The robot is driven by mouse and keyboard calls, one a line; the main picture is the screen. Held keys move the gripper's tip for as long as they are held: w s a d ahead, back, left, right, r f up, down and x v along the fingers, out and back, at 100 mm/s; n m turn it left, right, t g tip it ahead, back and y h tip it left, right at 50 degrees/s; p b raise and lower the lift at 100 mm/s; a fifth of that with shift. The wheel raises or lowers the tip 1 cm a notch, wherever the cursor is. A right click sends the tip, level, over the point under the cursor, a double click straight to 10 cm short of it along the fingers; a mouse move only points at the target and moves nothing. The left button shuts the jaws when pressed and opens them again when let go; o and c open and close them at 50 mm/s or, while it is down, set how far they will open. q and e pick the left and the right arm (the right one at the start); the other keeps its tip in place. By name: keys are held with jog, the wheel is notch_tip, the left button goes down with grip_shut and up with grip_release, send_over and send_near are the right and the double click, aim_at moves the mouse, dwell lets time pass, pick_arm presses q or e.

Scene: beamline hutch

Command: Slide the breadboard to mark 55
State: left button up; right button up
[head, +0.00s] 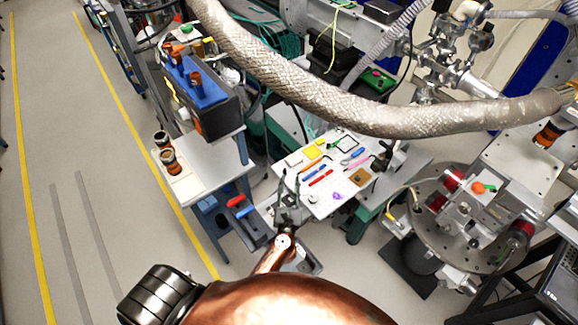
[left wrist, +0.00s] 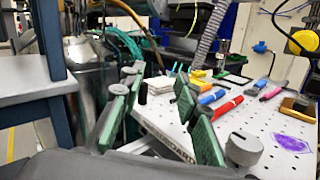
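The breadboard (head: 316,203) is a white perforated plate on a dark green-legged bench, left of the round metal chamber in the head view. Its perforated top and near edge, with dark lettering, also show in the left wrist view (left wrist: 262,120). My left gripper (head: 289,194) is at the board's near left edge. In the left wrist view its green-padded fingers (left wrist: 150,105) stand apart, with the lettered edge visible in the gap. I cannot tell whether either finger touches the board. Mark 55 is not legible. My right gripper is not in view.
Several small tools, a yellow block (head: 313,152) and a purple patch (head: 337,196) lie on the board. A metal flexible hose (head: 330,102) crosses above. A side table (head: 190,183) stands left. The round chamber (head: 455,250) stands right. The left floor is clear.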

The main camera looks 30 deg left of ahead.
aim_at(285, 171)
pick_arm(q)
jog(key=f+n, duration=0.1)
jog(key=a+f+n+g+y, duration=0.1)
jog(key=f+n+g, duration=0.1)
jog(key=shift+w+a, duration=0.15)
jog(key=shift+w, duration=0.1)
jog(key=shift+w+a+f+n, duration=0.1)
jog(key=shift+w+a+n, duration=0.1)
jog(key=shift+a+n, duration=0.15)
jog(key=shift+y, duration=0.3)
jog(key=x, duration=0.6)
jog(key=shift+s, duration=0.1)
jog(key=shift+w+a, duration=0.35)
jog(key=shift+w, duration=0.1)
jog(key=shift+c, duration=0.6)
grip_shut()
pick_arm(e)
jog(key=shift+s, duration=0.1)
